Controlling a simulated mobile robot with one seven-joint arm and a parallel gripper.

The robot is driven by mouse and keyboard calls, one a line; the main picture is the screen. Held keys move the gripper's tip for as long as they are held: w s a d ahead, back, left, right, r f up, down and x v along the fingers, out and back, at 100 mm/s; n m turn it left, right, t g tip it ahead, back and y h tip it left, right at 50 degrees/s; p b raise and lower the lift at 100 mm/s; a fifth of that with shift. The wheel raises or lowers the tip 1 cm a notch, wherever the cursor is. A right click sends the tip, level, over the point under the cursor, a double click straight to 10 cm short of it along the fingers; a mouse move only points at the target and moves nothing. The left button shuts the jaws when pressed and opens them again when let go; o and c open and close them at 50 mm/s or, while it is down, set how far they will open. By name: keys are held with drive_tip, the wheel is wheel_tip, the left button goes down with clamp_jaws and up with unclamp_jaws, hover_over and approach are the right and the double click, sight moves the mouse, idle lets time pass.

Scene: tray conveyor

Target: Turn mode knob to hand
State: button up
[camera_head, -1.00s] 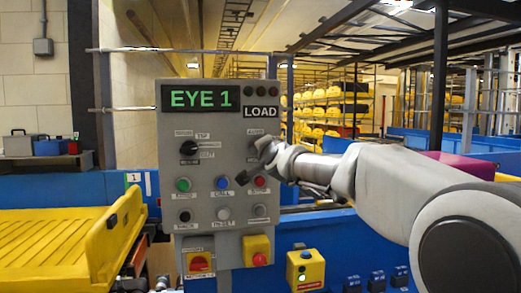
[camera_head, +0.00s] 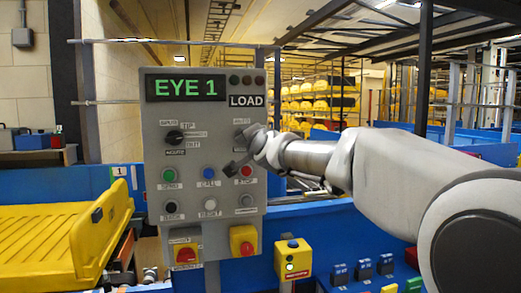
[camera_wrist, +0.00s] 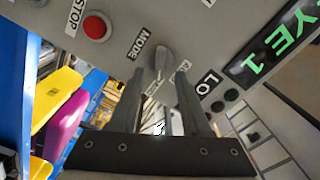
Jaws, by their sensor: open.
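The mode knob (camera_wrist: 163,58) shows in the wrist view as a grey pointer knob on the panel, beside a MODE label (camera_wrist: 138,44). My gripper (camera_wrist: 158,78) is open, with one finger on each side of the knob's near end. I cannot tell whether either finger touches it. In the head view my gripper (camera_head: 240,152) is at the right side of the grey control panel (camera_head: 157,122), just above the red STOP button (camera_head: 246,171), and hides most of the knob. The knob's setting is not clear.
A second black knob (camera_head: 175,137) is on the panel's left. Blue CALL (camera_head: 208,173) and green (camera_head: 168,175) buttons sit below. The display (camera_head: 186,87) reads EYE 1. A yellow tray (camera_head: 40,240) lies at left; a yellow switch box (camera_head: 293,258) is lower right.

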drive_tip(key=b+v, duration=1)
drive_tip(key=v, duration=0.5)
drive_tip(key=s+d+f+n+g+h, duration=0.25)
drive_tip(key=s+d+f+g, duration=0.2)
drive_tip(key=s+f, duration=0.65)
drive_tip(key=s+d+f+n+g+h, duration=0.1)
drive_tip(key=s+d+f+n+g, duration=0.45)
drive_tip(key=f, duration=0.95)
drive_tip(key=s+d+f+n+g+h, duration=0.15)
drive_tip(key=s+d+f, duration=0.35)
drive_tip(key=s+f, duration=0.65)
wheel_tip(320, 180, up, 20)
drive_tip(key=w+p, duration=0.1)
drive_tip(key=p, duration=1.9)
drive_tip(key=shift+w+a+f, duration=0.25)
drive_tip(key=shift+w+a, duration=0.05)
drive_tip(key=shift+a, duration=0.1)
